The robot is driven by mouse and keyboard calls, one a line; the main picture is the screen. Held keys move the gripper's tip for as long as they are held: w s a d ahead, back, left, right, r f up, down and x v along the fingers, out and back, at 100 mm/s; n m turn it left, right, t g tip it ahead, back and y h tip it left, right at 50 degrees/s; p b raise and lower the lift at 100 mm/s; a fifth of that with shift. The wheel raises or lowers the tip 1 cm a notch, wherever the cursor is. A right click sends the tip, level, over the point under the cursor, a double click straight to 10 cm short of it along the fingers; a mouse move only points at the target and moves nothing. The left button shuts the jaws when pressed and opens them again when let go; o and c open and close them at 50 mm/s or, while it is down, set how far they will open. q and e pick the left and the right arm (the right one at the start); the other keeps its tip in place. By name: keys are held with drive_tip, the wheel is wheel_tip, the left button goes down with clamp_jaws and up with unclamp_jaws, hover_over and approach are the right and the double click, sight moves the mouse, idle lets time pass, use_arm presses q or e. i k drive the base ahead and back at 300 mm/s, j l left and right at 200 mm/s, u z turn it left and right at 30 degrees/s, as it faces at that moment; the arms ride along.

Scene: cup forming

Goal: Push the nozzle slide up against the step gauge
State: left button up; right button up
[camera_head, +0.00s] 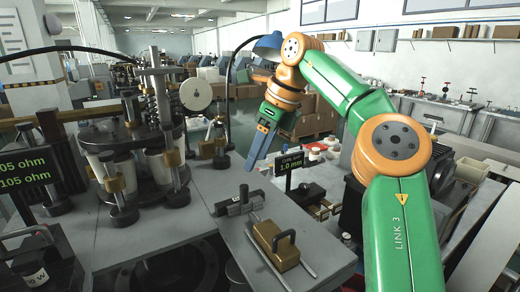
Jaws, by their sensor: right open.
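The nozzle slide looks to be the brass block (277,245) with a dark handle on top, lying across two thin rails on the grey table. What seems to be the step gauge is the dark grey stepped block (238,205) behind it, with a small upright post. My left gripper is not in view.
A small display (291,170) reading 1.0 mm stands right of the gauge. A tall machine with cups and brass fittings (130,150) fills the left. A resistance display (27,174) is at the far left. The table edge lies close right of the rails.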

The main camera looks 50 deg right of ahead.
sight(283, 252)
drive_tip(key=k+j, duration=0.35)
drive_tip(key=j, duration=0.15)
drive_tip(key=k+j, duration=0.35)
drive_tip(key=j, duration=0.2)
drive_tip(key=k+j, duration=0.4)
drive_tip(key=j, duration=0.1)
